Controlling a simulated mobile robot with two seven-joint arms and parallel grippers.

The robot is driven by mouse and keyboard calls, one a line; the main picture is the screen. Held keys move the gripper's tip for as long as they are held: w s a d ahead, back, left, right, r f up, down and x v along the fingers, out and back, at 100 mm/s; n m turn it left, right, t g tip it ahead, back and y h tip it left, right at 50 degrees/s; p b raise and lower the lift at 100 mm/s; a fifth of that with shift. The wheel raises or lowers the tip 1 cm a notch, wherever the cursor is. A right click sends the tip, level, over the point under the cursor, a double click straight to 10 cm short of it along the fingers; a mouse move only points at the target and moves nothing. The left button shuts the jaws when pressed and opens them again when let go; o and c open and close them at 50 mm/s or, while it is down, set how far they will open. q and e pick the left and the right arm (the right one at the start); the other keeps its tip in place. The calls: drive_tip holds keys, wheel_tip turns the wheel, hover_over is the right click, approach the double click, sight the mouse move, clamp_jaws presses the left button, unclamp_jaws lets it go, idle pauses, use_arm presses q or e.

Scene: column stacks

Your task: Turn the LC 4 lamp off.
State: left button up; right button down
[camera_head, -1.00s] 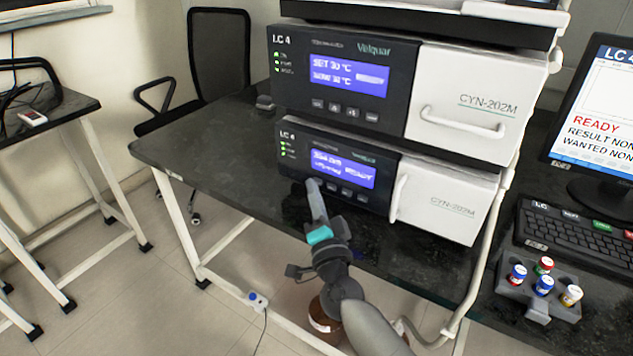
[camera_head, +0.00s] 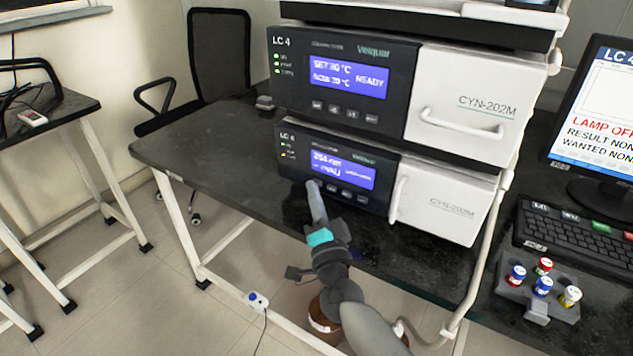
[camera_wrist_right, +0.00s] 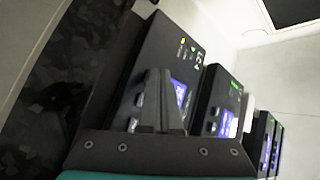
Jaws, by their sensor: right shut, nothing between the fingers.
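The lower LC 4 module (camera_head: 337,172) has a dark front with a lit blue display (camera_head: 342,170), a row of buttons below it and small indicator lights at its left. My right gripper (camera_head: 313,184) is shut and empty, its tips at or just in front of the leftmost button; I cannot tell if they touch. In the right wrist view the shut fingers (camera_wrist_right: 158,100) stand before the module's front (camera_wrist_right: 165,60). The monitor (camera_head: 596,120) reads "LAMP OFF" in red under "LC 4". My left gripper is not in view.
The upper LC 4 module (camera_head: 342,70) shows "READY". White doors with handles (camera_head: 460,125) are at the right of both modules. A keyboard (camera_head: 575,230) and a vial rack (camera_head: 538,290) with several capped vials stand on the right. The dark bench (camera_head: 215,150) is clear at left.

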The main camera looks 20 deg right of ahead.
drive_tip(key=shift+s+a+f, duration=0.1)
drive_tip(key=shift+s+a, duration=0.2)
drive_tip(key=shift+a, duration=0.05)
drive_tip(key=shift+a, duration=0.1)
drive_tip(key=s+a, duration=0.1)
drive_tip(key=a, duration=0.1)
drive_tip(key=s+a+p, duration=0.1)
drive_tip(key=s, duration=0.1)
drive_tip(key=shift+a, duration=0.4)
idle(0.6)
